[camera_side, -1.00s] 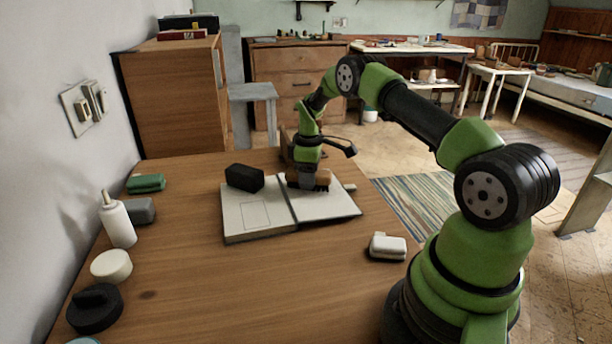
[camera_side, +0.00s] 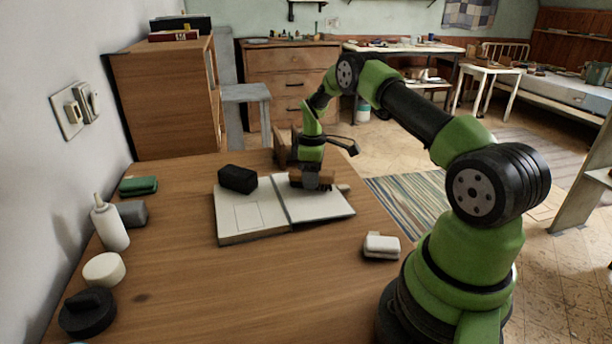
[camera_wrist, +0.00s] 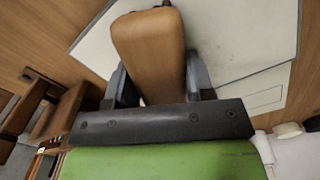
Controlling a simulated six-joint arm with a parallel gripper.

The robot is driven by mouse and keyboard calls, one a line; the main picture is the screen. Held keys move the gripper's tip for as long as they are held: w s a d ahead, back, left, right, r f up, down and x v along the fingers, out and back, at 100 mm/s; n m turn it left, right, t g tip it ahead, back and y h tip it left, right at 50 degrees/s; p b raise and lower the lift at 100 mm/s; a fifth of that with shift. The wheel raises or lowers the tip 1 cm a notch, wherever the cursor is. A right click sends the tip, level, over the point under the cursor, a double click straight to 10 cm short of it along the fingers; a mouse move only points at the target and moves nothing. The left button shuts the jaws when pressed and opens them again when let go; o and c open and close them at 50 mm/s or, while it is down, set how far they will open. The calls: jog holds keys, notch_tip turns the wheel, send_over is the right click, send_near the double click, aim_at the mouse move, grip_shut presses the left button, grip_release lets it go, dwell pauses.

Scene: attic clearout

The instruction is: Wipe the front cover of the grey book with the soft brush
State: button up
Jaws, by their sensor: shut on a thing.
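A book (camera_side: 252,215) lies open on the wooden table, with pale pages and a grey edge; its front cover is not plainly visible. My gripper (camera_side: 311,181) is over the upper part of the right-hand page and is shut on a brush (camera_side: 327,179) with a brown wooden body. In the wrist view the brush (camera_wrist: 148,45) lies between the two dark fingers of my gripper (camera_wrist: 160,82), with the pale book (camera_wrist: 245,35) below. The bristles are mostly hidden, and I cannot tell whether they touch the page.
A black block (camera_side: 238,179) rests at the top of the left page. A white block (camera_side: 381,246) is right of the book. A green block (camera_side: 138,186), grey block (camera_side: 132,213), white bottle (camera_side: 111,228) and round white tub (camera_side: 104,269) line the left. The front-middle table is clear.

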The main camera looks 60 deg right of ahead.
aim_at(323, 169)
jog(key=shift+s+d, duration=0.1)
jog(key=shift+d, duration=0.05)
jog(key=shift+s+d+f, duration=0.1)
jog(key=shift+s+d, duration=0.75)
jog(key=shift+d, duration=0.05)
jog(key=shift+r, duration=3.05)
